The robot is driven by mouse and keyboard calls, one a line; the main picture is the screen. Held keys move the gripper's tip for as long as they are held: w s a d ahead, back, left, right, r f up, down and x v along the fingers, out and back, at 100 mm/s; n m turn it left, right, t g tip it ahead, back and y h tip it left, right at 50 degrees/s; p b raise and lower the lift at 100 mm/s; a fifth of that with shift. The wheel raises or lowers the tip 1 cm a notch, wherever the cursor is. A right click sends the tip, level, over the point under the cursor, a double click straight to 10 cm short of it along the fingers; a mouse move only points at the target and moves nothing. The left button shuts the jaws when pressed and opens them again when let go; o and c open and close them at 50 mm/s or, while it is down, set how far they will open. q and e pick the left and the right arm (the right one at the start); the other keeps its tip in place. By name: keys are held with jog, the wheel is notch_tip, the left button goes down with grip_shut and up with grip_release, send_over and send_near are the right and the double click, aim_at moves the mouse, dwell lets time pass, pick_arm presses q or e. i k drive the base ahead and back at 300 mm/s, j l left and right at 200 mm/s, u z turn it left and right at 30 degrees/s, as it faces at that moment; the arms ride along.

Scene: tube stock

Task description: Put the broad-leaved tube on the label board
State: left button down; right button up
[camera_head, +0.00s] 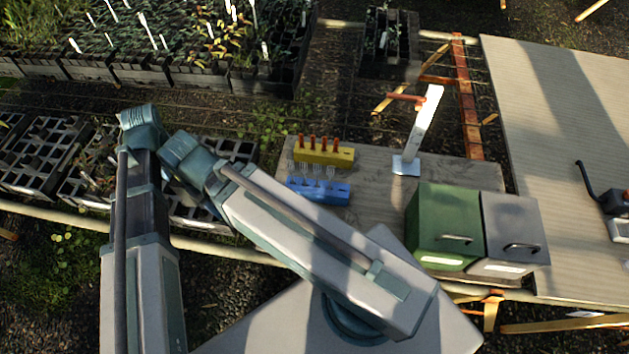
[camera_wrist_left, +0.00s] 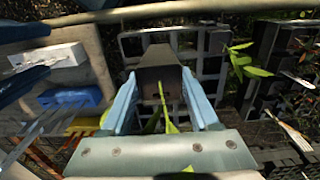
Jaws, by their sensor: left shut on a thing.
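In the left wrist view my left gripper (camera_wrist_left: 162,100) is shut on a dark square tube (camera_wrist_left: 160,72). A narrow green leaf (camera_wrist_left: 170,124) shows at the tube, between the fingers. The rest of its plant is hidden, so I cannot tell its leaf shape well. The gripper is over black grid trays. In the head view my left arm's links show over the left trays, but the fingers are hidden. No thing is clearly marked as the label board; a tall white piece (camera_head: 425,116) on a pale foot stands at the back of the bench. My right gripper is not in view.
On the grey bench (camera_head: 376,185) stand a yellow rack (camera_head: 325,152), a blue rack (camera_head: 318,190), a green bin (camera_head: 440,215) and a grey bin (camera_head: 510,222). Black grid trays (camera_head: 32,165) lie left of the bench. A broad-leaved plant (camera_wrist_left: 242,62) rises beside the gripper.

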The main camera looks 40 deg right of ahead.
aim_at(375, 185)
jog(key=k+z, duration=0.2)
jog(key=z, duration=1.25)
jog(key=i+z, duration=0.15)
jog(key=z, duration=0.3)
jog(key=j, duration=0.15)
jog(key=i, duration=0.05)
